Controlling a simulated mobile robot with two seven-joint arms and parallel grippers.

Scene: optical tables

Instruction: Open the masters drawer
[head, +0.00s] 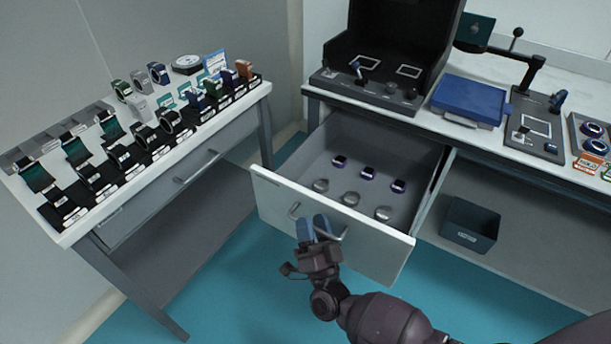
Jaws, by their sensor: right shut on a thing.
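The drawer (341,226) stands pulled out from under the white-topped table at the centre. Inside it lie several small round pieces: a row with dark purple rims, such as this one (368,173), and a nearer row of grey ones, such as this one (350,198). Its metal bar handle (293,211) is on the front panel. My right gripper (314,229) is at the handle, its blue-grey fingers shut on it, and they hide part of the bar. My left gripper is not in view.
A left table (60,236) holds rows of labelled mounts and has a shut drawer (180,182). The right tabletop holds a black open-fronted box (385,40) and a blue case (468,97). A dark bin (470,225) sits on the shelf below. Blue floor is clear in front.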

